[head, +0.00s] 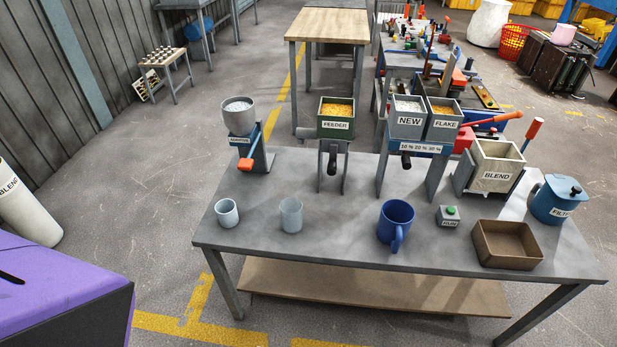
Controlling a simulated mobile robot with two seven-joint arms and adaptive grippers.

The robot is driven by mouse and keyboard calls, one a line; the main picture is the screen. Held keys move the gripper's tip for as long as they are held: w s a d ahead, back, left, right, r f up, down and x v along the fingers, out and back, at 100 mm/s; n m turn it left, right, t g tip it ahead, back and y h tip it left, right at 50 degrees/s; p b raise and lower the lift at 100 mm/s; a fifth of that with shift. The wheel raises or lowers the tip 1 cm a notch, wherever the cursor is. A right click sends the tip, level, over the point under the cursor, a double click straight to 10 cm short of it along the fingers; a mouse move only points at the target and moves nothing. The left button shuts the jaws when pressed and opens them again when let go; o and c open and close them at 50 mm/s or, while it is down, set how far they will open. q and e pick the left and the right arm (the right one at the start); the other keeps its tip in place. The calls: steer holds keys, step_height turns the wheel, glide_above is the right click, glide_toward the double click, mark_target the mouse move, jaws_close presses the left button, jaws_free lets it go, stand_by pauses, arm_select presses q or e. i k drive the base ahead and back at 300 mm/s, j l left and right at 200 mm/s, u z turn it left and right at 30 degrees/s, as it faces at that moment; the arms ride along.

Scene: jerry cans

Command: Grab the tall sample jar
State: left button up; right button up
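A tall, pale grey, see-through jar (291,215) stands upright on the grey table (335,186), left of the table's middle and near its front edge. A shorter, pale cup-like jar (227,213) stands to its left, apart from it. Neither of my grippers is in view, and nothing touches the tall jar.
A blue mug (395,224), a small box with a green button (448,215), an open brown tray (507,245) and a blue lidded jug (556,199) stand to the right. Behind are a funnel stand (241,125), the FEEDER hopper (335,120) and the BLEND bin (495,168).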

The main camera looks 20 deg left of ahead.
mark_target(291, 208)
steer(key=u, duration=0.85)
